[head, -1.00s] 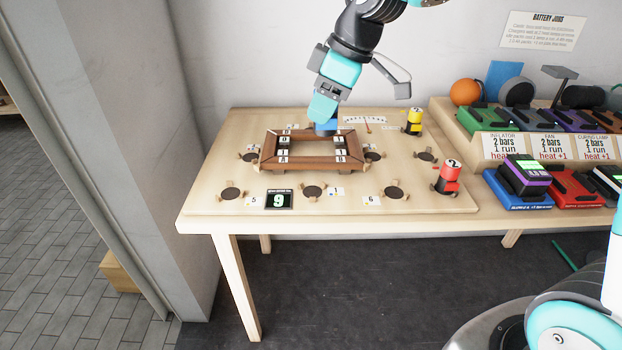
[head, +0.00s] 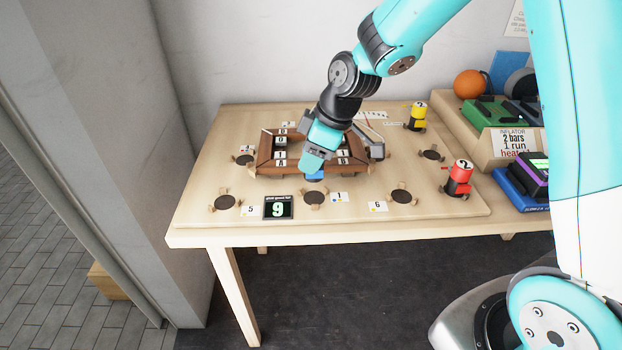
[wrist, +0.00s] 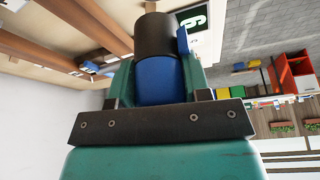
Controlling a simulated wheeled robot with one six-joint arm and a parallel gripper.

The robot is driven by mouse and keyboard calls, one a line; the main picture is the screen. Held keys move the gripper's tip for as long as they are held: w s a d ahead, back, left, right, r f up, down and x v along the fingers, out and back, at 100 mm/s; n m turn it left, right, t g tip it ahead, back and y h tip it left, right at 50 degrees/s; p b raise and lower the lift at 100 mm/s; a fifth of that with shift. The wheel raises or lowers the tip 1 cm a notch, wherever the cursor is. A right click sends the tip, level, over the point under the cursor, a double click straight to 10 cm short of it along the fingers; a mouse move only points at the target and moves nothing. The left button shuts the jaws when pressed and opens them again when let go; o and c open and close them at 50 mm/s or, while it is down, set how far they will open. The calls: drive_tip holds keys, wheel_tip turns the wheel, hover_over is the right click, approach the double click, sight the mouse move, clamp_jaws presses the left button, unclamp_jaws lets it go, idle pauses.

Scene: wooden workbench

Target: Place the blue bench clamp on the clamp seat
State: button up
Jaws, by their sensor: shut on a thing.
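My gripper (head: 311,168) is shut on the blue bench clamp (head: 315,177), just above the near edge of the wooden frame. In the wrist view the blue body of the clamp (wrist: 160,80), with its black end (wrist: 155,36), sits between my teal fingers. Several round dark seats with small wooden prongs lie on the board. The front-middle seat (head: 314,198) is just below the clamp in the head view. Others are the front-left seat (head: 225,202) and the front-right seat (head: 402,197). A gap between clamp and seat cannot be judged exactly.
The brown wooden frame (head: 265,168) stands on the board behind the clamp. A red clamp (head: 459,179) and a yellow clamp (head: 416,117) stand at the right. A display showing 9 (head: 278,207) and number cards lie along the front edge. Battery chargers stand farther right.

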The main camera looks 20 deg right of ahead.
sight(311, 179)
drive_tip(key=shift+f, duration=2.95)
drive_tip(key=shift+f, duration=0.1)
drive_tip(key=o, duration=1.1)
drive_tip(key=shift+d+r, duration=0.1)
drive_tip(key=shift+r, duration=0.5)
drive_tip(key=s+a+v, duration=0.1)
drive_tip(key=v, duration=1)
drive_tip(key=s+a+r+m, duration=0.1)
drive_tip(key=s+a+r, duration=0.1)
drive_tip(key=s, duration=0.5)
drive_tip(key=s+a+r+m+g, duration=0.1)
drive_tip(key=s+a+r+m, duration=0.1)
drive_tip(key=s, duration=0.5)
drive_tip(key=s+a+r+m+g, duration=0.1)
drive_tip(key=s+a+r+m, duration=0.1)
drive_tip(key=s, duration=0.6)
drive_tip(key=shift+a+r, duration=0.3)
drive_tip(key=shift+a, duration=0.15)
